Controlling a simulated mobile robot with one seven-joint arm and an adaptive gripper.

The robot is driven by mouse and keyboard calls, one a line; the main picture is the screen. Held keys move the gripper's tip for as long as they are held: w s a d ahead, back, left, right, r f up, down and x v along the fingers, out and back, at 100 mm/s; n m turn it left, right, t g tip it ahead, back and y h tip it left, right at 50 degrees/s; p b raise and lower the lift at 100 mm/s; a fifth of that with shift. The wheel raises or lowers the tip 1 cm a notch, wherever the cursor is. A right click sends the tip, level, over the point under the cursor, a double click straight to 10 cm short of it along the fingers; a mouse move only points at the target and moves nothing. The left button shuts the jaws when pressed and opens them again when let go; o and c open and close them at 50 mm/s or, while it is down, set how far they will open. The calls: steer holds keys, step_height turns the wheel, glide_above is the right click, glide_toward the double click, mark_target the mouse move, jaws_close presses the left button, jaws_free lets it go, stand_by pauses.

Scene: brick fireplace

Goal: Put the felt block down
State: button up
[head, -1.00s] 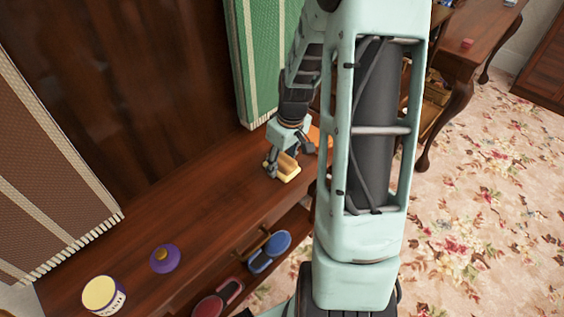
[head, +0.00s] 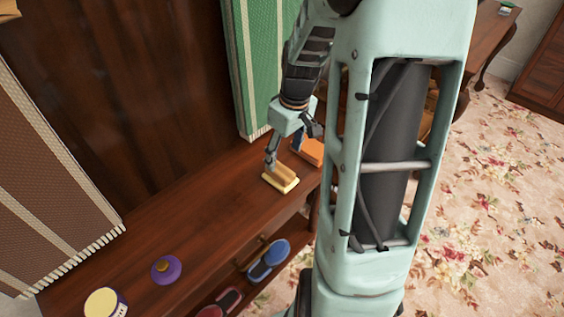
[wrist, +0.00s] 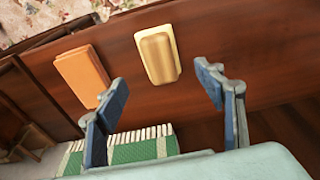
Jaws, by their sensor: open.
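The felt block (head: 281,179), a pale yellow block with a tan top, lies flat on the dark wooden tabletop. It also shows in the wrist view (wrist: 157,54), beyond the fingertips. My gripper (head: 286,152) is open and empty, just above and behind the block in the head view. In the wrist view its two blue-padded fingers (wrist: 162,82) are spread wide with nothing between them. One fingertip looks close to the block in the head view; the wrist view shows the block clear of both fingers.
An orange block (wrist: 82,76) lies beside the felt block; it is partly hidden in the head view (head: 307,150). A green panel (head: 255,75) stands behind. A purple round object (head: 166,269) and a tin (head: 103,303) stand at the left. Bare tabletop lies between.

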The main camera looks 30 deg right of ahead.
steer(key=shift+s+d+r, duration=0.1)
steer(key=shift+s+r, duration=0.1)
steer(key=shift+r, duration=1.05)
